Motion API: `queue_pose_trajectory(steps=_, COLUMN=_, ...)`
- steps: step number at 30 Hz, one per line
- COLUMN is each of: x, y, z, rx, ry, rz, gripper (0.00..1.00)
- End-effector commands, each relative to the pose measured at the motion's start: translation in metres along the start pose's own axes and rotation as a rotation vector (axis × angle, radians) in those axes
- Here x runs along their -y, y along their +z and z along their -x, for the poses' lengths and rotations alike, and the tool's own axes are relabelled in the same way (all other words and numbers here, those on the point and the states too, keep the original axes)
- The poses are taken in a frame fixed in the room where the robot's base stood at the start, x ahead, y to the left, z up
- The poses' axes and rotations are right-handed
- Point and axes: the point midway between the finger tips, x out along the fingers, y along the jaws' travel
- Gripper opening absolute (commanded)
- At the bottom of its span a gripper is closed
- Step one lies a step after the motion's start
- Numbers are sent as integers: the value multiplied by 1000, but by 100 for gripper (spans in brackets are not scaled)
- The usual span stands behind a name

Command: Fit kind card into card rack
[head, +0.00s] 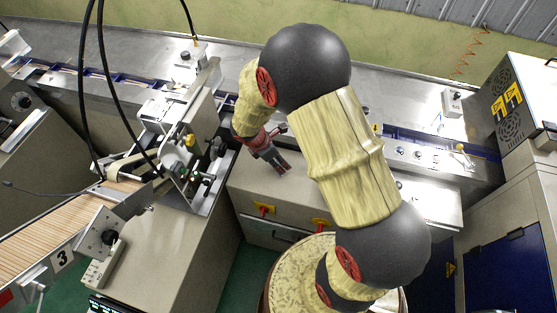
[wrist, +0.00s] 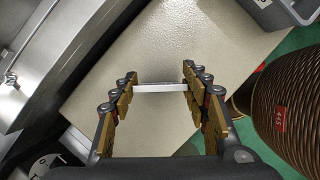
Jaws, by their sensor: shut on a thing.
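My gripper (head: 276,160) hangs over the beige cabinet top in the middle of the head view, left of my arm's links. In the wrist view its two fingers stand apart, shut on a thin white strip (wrist: 160,87) that spans between the fingertips. This is the card, seen nearly edge-on, so its face and any print are hidden. The card is held above the beige surface (wrist: 150,55). In the head view the card is too small or hidden to make out. I cannot pick out the card rack for certain in either view.
A metal wrapping mechanism (head: 185,150) stands just left of my gripper. A slatted conveyor (head: 50,225) marked 3 lies at the lower left. A steel machine bed (head: 425,95) runs behind. A grey control box (head: 520,105) stands at the right. Black cables hang at the upper left.

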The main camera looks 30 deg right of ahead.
Motion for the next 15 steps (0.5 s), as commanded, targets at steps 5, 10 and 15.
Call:
queue_pose_trajectory(steps=5, x=0, y=-1, z=-3, rx=0, ry=0, rz=0, gripper=48)
queue_pose_trajectory(steps=10, x=0, y=-1, z=-3, rx=0, ry=0, rz=0, gripper=58)
queue_pose_trajectory(steps=15, x=0, y=-1, z=-3, rx=0, ry=0, rz=0, gripper=64)
